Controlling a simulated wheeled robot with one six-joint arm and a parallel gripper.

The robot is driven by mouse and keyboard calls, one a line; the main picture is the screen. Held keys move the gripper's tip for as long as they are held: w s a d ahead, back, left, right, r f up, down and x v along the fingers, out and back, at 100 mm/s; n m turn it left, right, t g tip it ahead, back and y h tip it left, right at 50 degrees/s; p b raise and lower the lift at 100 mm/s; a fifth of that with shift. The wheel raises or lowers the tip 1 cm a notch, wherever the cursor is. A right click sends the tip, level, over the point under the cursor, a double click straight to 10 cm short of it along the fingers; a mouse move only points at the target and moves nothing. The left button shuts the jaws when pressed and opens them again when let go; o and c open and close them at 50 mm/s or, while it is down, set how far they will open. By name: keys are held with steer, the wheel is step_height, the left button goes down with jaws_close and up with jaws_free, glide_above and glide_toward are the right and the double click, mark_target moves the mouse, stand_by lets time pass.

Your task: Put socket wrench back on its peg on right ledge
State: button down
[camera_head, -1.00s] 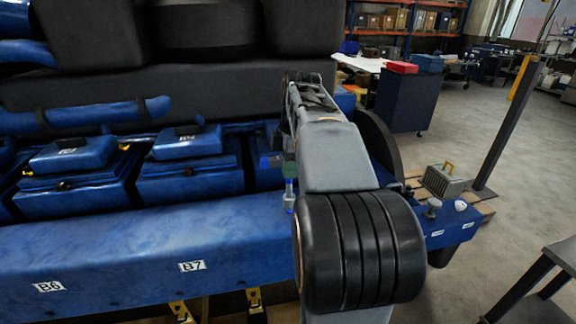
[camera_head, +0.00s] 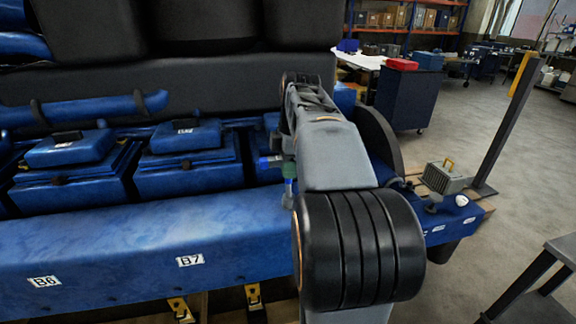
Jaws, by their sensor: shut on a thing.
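My gripper (camera_head: 272,163) shows only in small part at the left of my forearm, above the blue engine rail. A small upright piece with a green top and a grey-blue lower end (camera_head: 288,190) is at it and looks like the held socket wrench. Most of it is hidden behind my arm, so its shape is unclear. The right ledge (camera_head: 450,217) is a blue shelf with small white labels, right of my arm. A dark knob-like thing (camera_head: 432,206) and a white rounded thing (camera_head: 461,200) stand on it. I cannot make out an empty peg.
The blue engine rail (camera_head: 120,245) with labels B6 and B7 runs across the front. Blue covers (camera_head: 185,137) stand behind it. A grey box (camera_head: 445,178) and a dark post (camera_head: 510,125) stand behind the ledge. A grey table (camera_head: 550,270) is at right; open floor lies between.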

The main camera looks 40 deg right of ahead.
steer(key=shift+c, duration=1.9)
jaws_free()
step_height(320, 180, up, 9)
steer(key=p, duration=0.7)
